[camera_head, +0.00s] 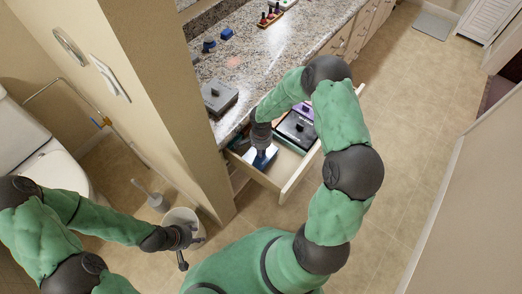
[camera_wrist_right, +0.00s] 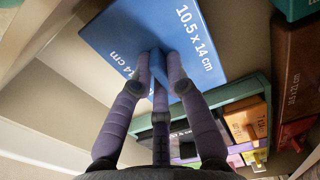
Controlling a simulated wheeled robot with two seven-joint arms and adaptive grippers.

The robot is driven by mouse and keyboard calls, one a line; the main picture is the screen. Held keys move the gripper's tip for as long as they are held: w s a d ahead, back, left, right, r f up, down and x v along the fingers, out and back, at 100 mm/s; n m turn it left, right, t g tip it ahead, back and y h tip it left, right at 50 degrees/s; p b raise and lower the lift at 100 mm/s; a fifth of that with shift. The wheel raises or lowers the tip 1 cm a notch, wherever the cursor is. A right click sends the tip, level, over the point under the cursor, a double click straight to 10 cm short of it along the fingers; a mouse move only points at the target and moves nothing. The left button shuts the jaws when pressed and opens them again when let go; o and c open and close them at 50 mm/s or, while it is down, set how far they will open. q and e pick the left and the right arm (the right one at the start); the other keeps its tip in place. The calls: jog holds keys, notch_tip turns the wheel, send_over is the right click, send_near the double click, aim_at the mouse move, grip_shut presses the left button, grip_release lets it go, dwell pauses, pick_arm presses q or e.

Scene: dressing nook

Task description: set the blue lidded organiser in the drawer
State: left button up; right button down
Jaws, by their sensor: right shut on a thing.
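The blue lidded organiser (camera_head: 262,159) is at the left part of the open drawer (camera_head: 290,187). In the right wrist view its blue lid (camera_wrist_right: 115,40) fills the upper middle and carries white size lettering. My right gripper (camera_head: 261,148) reaches down from above and is shut on the organiser's lid knob; the fingertips (camera_wrist_right: 160,75) meet around it. I cannot tell whether the organiser touches the drawer floor. My left gripper (camera_head: 184,243) is open and empty, low by a pale bin, away from the drawer.
A dark lidded box (camera_head: 297,129) and a purple one (camera_head: 304,110) occupy the drawer's back right. A pale bin (camera_head: 180,218) stands on the floor.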

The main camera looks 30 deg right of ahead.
jog(key=c, duration=1.2)
grip_release()
jog(key=shift+f, duration=0.1)
jog(key=shift+r+p, duration=0.25)
jog(key=shift+p, duration=0.05)
notch_tip(320, 180, up, 12)
jog(key=p, duration=0.4)
jog(key=shift+f, duration=0.1)
